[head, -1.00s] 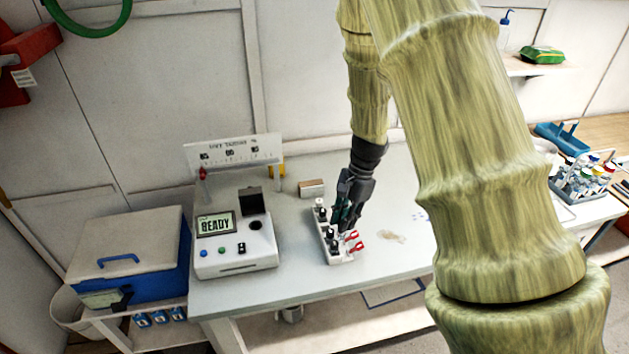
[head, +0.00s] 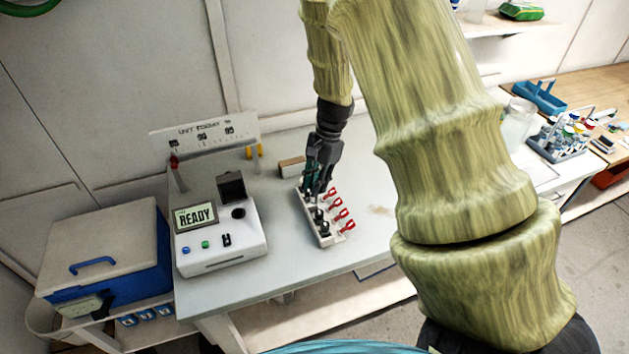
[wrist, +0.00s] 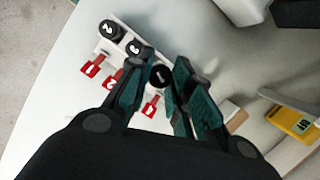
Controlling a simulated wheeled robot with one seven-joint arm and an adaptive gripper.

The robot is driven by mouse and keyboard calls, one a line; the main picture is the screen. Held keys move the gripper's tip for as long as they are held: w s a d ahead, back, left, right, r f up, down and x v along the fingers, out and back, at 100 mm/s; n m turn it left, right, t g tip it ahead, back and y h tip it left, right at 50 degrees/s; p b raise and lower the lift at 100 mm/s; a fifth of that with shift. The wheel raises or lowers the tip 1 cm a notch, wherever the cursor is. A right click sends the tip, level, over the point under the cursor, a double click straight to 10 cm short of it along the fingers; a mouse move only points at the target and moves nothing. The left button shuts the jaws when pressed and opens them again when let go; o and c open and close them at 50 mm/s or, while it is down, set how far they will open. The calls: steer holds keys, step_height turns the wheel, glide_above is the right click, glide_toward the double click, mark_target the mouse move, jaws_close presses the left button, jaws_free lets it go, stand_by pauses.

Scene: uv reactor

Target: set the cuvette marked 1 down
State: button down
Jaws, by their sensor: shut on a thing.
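The cuvette marked 1 shows in the wrist view as a round black cap (wrist: 160,77) with a white numeral, between the fingers of my gripper (wrist: 156,84). My gripper is shut on it. In the head view my gripper (head: 314,186) points down at the far end of a white rack (head: 325,239). The cuvette's body is hidden, so I cannot tell whether it is seated in the rack. Black caps marked 2 (wrist: 109,29) and 3 (wrist: 134,48) stand in the rack beside it.
Several red tags (head: 341,214) stick out along the rack's right side. A white instrument (head: 220,240) reading READY stands to the left, with a labelled sign (head: 205,136) behind. A small box (head: 292,166) sits behind the rack. The table (head: 375,185) is clear to the right.

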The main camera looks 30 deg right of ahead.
step_height(320, 180, down, 2)
steer(key=shift+w+f+b, duration=0.15)
steer(key=shift+b, duration=0.5)
steer(key=shift+f+b, duration=0.65)
steer(key=shift+b, duration=0.05)
steer(key=shift+f+b, duration=0.55)
steer(key=shift+f, duration=0.15)
steer(key=shift+f, duration=0.6)
steer(key=c, duration=1.2)
jaws_free()
steer(key=shift+r, duration=0.1)
steer(key=v, duration=1.2)
